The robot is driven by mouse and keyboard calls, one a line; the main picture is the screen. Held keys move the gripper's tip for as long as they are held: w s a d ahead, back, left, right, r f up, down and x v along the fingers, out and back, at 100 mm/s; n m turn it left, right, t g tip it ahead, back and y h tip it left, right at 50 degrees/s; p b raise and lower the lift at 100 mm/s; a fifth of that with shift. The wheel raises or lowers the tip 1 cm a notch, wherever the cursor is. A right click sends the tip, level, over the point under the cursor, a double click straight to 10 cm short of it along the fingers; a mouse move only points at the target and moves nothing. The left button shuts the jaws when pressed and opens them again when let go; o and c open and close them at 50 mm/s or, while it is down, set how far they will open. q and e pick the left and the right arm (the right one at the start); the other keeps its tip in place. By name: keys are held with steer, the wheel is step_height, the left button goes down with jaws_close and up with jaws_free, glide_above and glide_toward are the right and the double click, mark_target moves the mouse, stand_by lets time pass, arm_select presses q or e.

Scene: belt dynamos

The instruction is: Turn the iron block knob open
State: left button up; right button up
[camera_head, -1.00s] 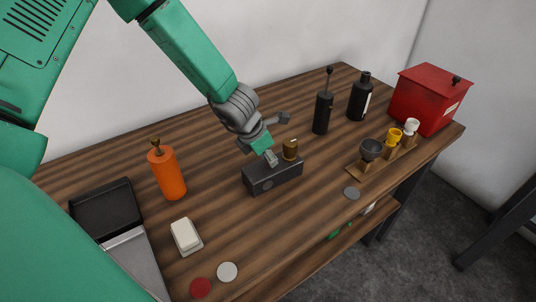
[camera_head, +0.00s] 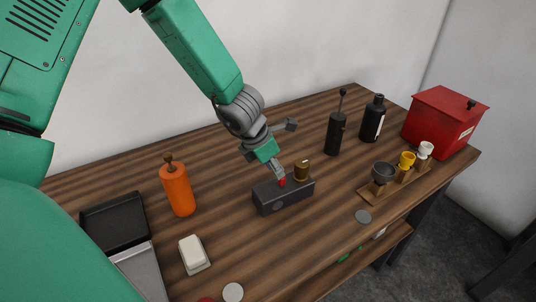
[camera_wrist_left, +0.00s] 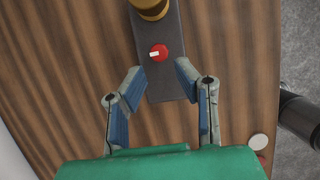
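The iron block (camera_head: 284,197) is a dark box lying on the table, left of centre of the table's right half. A red knob (camera_head: 282,183) with a white mark sits on its top, beside a brass cylinder (camera_head: 302,170). In the left wrist view the block (camera_wrist_left: 166,82) runs up the picture, with the red knob (camera_wrist_left: 158,53) near the top and its white mark pointing left. My left gripper (camera_wrist_left: 161,77) is open and empty. Its fingertips lie on either side of the block's lower part in that view, short of the knob. My right gripper is out of view.
An orange bottle (camera_head: 177,190), a white soap-like bar (camera_head: 194,252) and a black tray (camera_head: 114,222) stand left. A black grinder (camera_head: 335,133), black bottle (camera_head: 373,119), cup stand (camera_head: 372,193) and red box (camera_head: 443,122) stand right. Bare wood surrounds the block.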

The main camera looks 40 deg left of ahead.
arm_select(q)
steer(key=d+v, duration=0.1)
steer(key=v, duration=0.5)
steer(key=shift+s+a+r, duration=0.2)
steer(key=shift+a+r, duration=0.15)
steer(key=shift+a, duration=0.05)
steer(key=shift+a, duration=0.1)
steer(key=shift+f, duration=0.1)
